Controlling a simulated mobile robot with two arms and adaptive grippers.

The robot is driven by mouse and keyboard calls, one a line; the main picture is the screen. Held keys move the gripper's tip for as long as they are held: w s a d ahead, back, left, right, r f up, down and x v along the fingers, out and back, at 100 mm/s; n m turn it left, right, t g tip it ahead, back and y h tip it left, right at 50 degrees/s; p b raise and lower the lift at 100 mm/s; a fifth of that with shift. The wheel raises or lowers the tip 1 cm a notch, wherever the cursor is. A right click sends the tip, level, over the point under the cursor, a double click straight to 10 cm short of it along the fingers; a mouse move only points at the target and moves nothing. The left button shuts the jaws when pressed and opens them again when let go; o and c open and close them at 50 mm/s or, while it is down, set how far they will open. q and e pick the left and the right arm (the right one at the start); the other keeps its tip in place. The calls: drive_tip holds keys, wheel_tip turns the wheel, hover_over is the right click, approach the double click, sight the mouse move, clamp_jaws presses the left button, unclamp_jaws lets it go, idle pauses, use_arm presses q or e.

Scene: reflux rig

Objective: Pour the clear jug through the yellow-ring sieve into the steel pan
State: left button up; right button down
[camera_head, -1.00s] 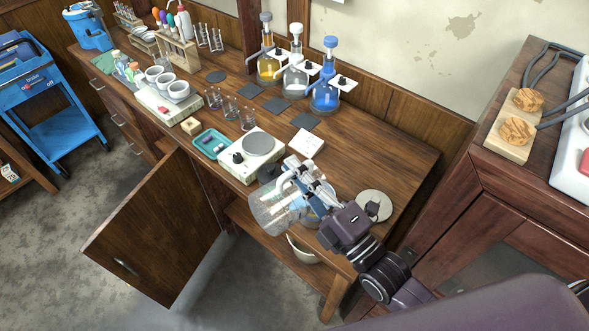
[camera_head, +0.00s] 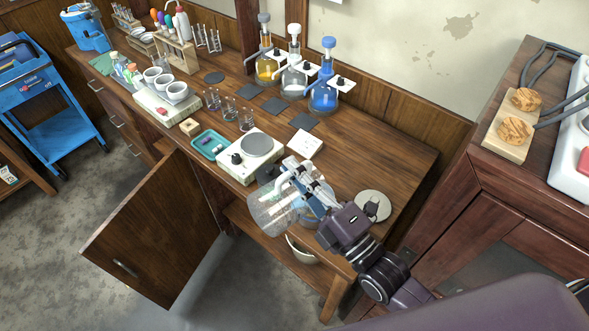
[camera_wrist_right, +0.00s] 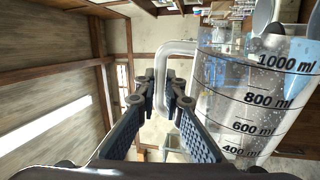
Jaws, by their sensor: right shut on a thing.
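The clear jug (camera_head: 268,212) is in my right gripper (camera_head: 302,182), off the worktop's front edge in the head view. In the right wrist view, the clear jug (camera_wrist_right: 235,105) shows black millilitre marks, and its bent handle lies between the fingers of my right gripper (camera_wrist_right: 163,92). The jug leans in that view; I cannot tell its liquid level. Something bluish shows behind the jug and fingers, too covered to name. I cannot make out the yellow-ring sieve or the steel pan for sure. My left gripper is not in view.
A pale bowl shape (camera_head: 301,250) sits below the worktop edge, partly hidden. A round pale disc (camera_head: 372,206) lies right of my gripper. A hotplate (camera_head: 252,155) and teal tray (camera_head: 209,144) stand to the left. An open cabinet door (camera_head: 155,230) juts out in front.

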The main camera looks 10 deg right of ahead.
sight(270, 196)
idle(0.3)
drive_tip(key=shift+w+d+r+m+p, duration=0.2)
drive_tip(key=shift+d+r+m+p, duration=0.1)
drive_tip(key=shift+m+p, duration=0.1)
drive_tip(key=shift+w+d+m+h+p, duration=0.3)
drive_tip(key=shift+d+m, duration=0.2)
drive_tip(key=shift+d, duration=0.05)
drive_tip(key=a+n+b, duration=0.1)
drive_tip(key=s+a+f+n+y+b, duration=0.1)
drive_tip(key=s+a+f+n+b, duration=0.1)
drive_tip(key=a+n, duration=0.1)
drive_tip(key=shift+s+f+g+y+b, duration=0.15)
drive_tip(key=shift+g+y+b, duration=0.15)
drive_tip(key=shift+b, duration=0.05)
drive_tip(key=a+n, duration=0.1)
drive_tip(key=s+a+n, duration=0.1)
drive_tip(key=n, duration=0.1)
drive_tip(key=shift+s+a+f+g+y+p, duration=0.25)
drive_tip(key=shift+a+g+y+p, duration=0.05)
drive_tip(key=shift+a+g+y, duration=0.1)
drive_tip(key=shift+a+n+b, duration=0.2)
drive_tip(key=shift+n+b, duration=0.3)
drive_tip(key=shift+b, duration=0.2)
